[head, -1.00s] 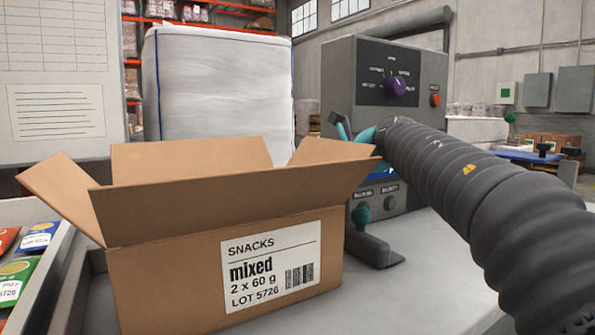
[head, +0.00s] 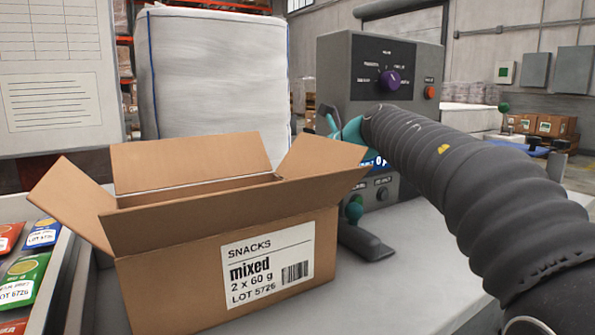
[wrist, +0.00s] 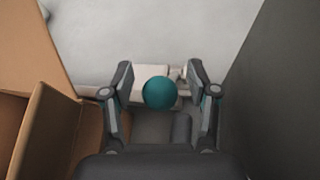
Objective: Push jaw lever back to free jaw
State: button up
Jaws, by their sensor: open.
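In the wrist view a round teal knob (wrist: 159,92) sits between the two fingers of my gripper (wrist: 159,80). The fingers are spread apart, with visible space on both sides of the knob. Whether the knob is level with the fingertips or beyond them is unclear. A pale block shows behind it. In the head view my gripper (head: 337,122) is partly hidden behind my arm, in front of the grey machine (head: 345,75). A teal knob (head: 354,209) stands lower down, above a dark grey foot (head: 366,242); I cannot tell if it is the same knob. The jaw is not clearly visible.
An open cardboard box (head: 180,275) stands close on the left, its right flap near my gripper. A tray of packets (head: 75,262) lies far left. The front right bench is clear.

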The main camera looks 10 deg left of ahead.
jog(key=v, duration=1.2)
